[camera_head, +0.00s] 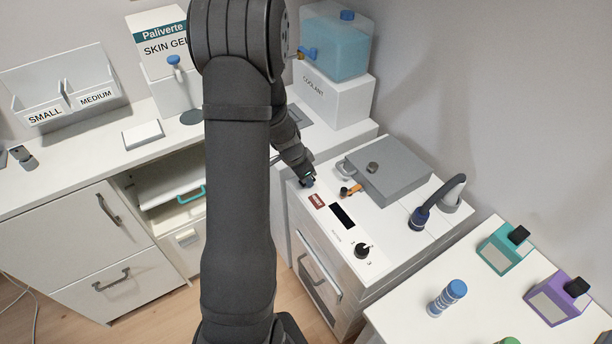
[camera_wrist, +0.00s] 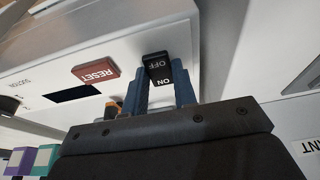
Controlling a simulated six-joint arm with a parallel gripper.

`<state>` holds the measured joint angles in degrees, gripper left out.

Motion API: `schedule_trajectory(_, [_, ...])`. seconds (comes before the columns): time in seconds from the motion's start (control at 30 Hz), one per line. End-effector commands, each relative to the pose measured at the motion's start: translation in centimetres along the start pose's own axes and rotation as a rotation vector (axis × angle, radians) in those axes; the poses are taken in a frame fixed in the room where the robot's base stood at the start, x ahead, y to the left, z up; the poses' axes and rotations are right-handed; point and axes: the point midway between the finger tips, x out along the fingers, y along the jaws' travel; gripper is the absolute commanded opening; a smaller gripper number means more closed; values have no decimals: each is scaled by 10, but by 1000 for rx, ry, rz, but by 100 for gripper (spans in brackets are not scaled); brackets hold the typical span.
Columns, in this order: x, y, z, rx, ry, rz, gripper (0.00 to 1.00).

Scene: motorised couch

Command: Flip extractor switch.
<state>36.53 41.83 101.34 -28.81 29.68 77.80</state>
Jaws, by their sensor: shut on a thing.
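A black rocker switch (camera_wrist: 157,68) marked OFF and ON is on the white panel (camera_wrist: 110,45) in the wrist view. The blue fingers of my gripper (camera_wrist: 162,82) stand on either side of it, shut on its body. OFF is at the end nearer the panel's far side and ON is nearer my palm. I cannot tell which way the rocker is tipped.
A red RESET button (camera_wrist: 96,72) and a dark display (camera_wrist: 76,94) are beside the switch. The head view also shows a black knob (camera_head: 363,250), an orange lever (camera_head: 353,190), a grey lidded box (camera_head: 388,170) and a hose handpiece (camera_head: 421,217) on the unit.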

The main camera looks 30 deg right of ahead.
Motion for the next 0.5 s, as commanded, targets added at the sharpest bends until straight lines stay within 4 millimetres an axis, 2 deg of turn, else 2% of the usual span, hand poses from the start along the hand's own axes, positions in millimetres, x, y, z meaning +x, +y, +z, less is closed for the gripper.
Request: schedule_trajectory(0.5, [1, 2, 4, 0, 133, 2, 3])
